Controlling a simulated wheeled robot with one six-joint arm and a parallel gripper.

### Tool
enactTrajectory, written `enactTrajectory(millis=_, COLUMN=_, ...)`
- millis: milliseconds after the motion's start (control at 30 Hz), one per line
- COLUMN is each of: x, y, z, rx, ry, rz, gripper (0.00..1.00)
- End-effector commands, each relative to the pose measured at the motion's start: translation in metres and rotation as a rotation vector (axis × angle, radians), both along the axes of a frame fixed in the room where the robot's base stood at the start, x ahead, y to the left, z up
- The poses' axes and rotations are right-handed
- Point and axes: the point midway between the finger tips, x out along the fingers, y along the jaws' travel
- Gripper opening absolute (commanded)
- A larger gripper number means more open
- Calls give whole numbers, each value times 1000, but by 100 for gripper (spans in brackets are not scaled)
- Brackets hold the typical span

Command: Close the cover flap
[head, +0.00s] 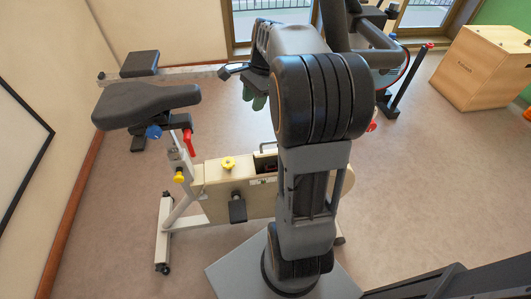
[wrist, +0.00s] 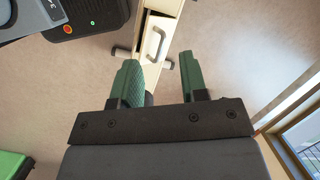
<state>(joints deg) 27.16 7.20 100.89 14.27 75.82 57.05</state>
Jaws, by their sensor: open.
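The cream exercise bike body (head: 225,185) stands in the middle of the head view, with a dark opening (head: 265,163) in its top and a thin handle (head: 267,145) standing at the opening. My arm hides part of the body. In the wrist view a cream panel, which looks like the cover flap (wrist: 148,72), carries a pale looped handle (wrist: 155,44). My gripper (wrist: 158,60) is open, its green fingers on either side of the handle in the picture. Whether they touch it cannot be told. In the head view my gripper (head: 254,100) is partly hidden by my arm, above the bike.
The bike's black saddle (head: 147,104) and yellow knob (head: 228,163) are left of my arm. A dark device with small lights (wrist: 85,15) shows in the wrist view. A wooden box (head: 483,68) stands far right.

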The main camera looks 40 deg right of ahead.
Motion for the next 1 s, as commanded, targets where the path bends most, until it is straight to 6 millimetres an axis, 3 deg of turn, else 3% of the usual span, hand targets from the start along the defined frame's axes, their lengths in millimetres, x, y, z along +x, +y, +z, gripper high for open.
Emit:
enactTrajectory(millis=33, x=7, y=-19, z=-28, rx=34, ry=34, rz=-106, gripper=40)
enactTrajectory(millis=100, x=13, y=-39, z=-43, rx=78, ry=78, rz=-238, gripper=40)
enactTrajectory(millis=300, x=6, y=-89, z=-70, rx=165, ry=168, rz=-421, gripper=40)
enactTrajectory(millis=400, x=3, y=-101, z=-81, rx=190, ry=189, rz=-465, gripper=40)
enactTrajectory(millis=567, x=1, y=-103, z=-98, rx=204, ry=204, rz=-491, gripper=40)
enactTrajectory(millis=1000, x=3, y=-69, z=-173, rx=204, ry=204, rz=-489, gripper=40)
